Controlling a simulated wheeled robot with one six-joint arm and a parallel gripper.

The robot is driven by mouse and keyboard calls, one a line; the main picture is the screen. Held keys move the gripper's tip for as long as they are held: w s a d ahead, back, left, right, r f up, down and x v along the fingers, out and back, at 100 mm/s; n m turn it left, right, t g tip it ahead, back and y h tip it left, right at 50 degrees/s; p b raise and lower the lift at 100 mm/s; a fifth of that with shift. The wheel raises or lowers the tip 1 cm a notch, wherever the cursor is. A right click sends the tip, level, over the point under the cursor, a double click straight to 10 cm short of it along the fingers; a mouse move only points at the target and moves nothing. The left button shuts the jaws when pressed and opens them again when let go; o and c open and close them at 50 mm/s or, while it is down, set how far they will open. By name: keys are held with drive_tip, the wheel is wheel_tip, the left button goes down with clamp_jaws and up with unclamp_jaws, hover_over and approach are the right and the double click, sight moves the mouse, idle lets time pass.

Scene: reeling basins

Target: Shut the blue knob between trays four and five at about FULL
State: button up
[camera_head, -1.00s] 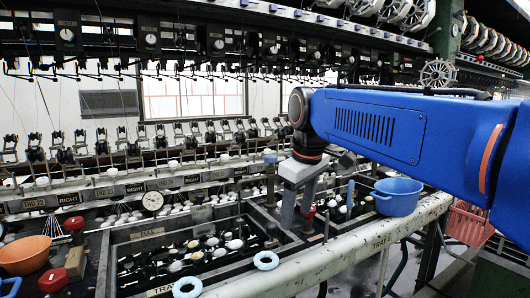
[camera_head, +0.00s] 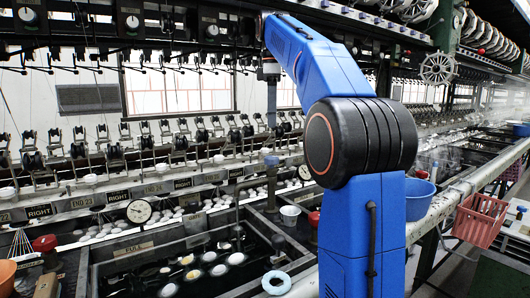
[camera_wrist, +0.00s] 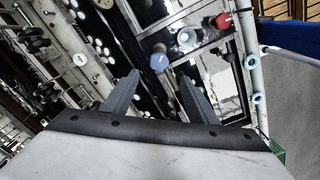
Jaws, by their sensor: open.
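A blue knob (camera_head: 270,160) tops a post at the dividing wall beyond the near basin. It also shows in the wrist view (camera_wrist: 159,62), beyond and between the two fingertips. My gripper (camera_wrist: 159,76) is open and empty, its dark fingers spread to either side of the knob in that view. In the head view my gripper (camera_head: 272,120) hangs pointing down above the knob, with a gap between. The knob's setting and the tray numbers around it are too small to read. A "FULL" label (camera_head: 132,250) lies on the near basin's rim, left.
A white cup (camera_head: 290,215) and a red knob (camera_head: 314,219) stand near the blue knob. A dial gauge (camera_head: 139,211) is at left. A blue bowl (camera_head: 418,198) and red basket (camera_head: 481,217) are at right. Reeling machinery (camera_head: 180,140) lines the back.

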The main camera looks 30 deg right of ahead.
sight(272, 157)
wheel_tip(272, 157, down, 12)
drive_tip(key=shift+w+r, duration=0.1)
drive_tip(key=shift+w, duration=0.05)
idle(0.5)
drive_tip(key=c, duration=1.1)
